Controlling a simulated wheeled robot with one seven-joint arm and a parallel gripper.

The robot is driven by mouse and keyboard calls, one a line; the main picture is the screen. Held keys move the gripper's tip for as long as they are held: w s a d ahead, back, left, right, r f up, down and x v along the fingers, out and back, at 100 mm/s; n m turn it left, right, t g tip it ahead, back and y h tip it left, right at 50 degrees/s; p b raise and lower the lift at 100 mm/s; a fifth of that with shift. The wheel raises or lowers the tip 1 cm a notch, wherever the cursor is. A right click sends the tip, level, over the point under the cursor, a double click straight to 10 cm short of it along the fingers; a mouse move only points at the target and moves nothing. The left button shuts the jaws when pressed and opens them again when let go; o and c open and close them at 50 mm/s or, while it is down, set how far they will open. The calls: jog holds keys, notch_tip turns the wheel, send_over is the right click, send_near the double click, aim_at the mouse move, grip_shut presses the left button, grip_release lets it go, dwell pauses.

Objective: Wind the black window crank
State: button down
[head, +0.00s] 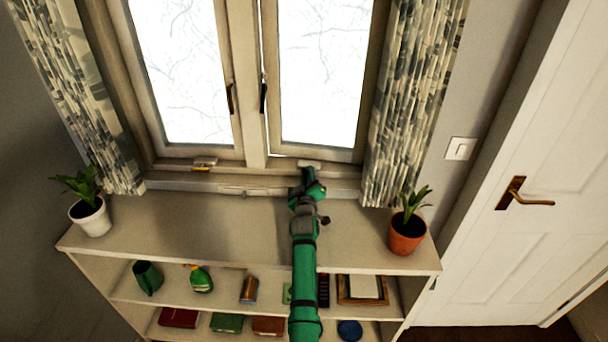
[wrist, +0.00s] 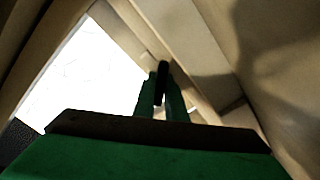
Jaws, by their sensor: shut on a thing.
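The black window crank (wrist: 162,71) shows as a dark upright piece between my fingertips in the wrist view. My gripper (wrist: 161,95) is shut on it, with one green finger on each side. In the head view my gripper (head: 308,178) is at the sill, below the right window sash (head: 318,155). There the arm and gripper hide most or all of the crank. The right sash appears slightly apart from the centre post at its left edge.
A shelf unit (head: 180,228) stands below the window, its top mostly clear. A white-potted plant (head: 92,217) stands at its left end and a terracotta-potted plant (head: 406,234) at its right. Patterned curtains (head: 412,100) hang on both sides. A white door (head: 530,190) is at right.

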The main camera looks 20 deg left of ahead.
jog(key=shift+a+r+m, duration=0.25)
jog(key=shift+r+m, duration=0.05)
jog(key=shift+m, duration=0.1)
jog(key=c, duration=1.8)
grip_release()
jog(key=shift+d+f, duration=0.1)
jog(key=shift+f, duration=0.1)
jog(key=shift+s+d+f, duration=0.1)
jog(key=shift+s, duration=0.1)
jog(key=v, duration=0.9)
jog(key=shift+s, duration=0.45)
jog(key=shift+s+d+r, duration=0.2)
jog(key=shift+s+r, duration=0.05)
jog(key=shift+s, duration=0.05)
jog(key=shift+a, duration=0.1)
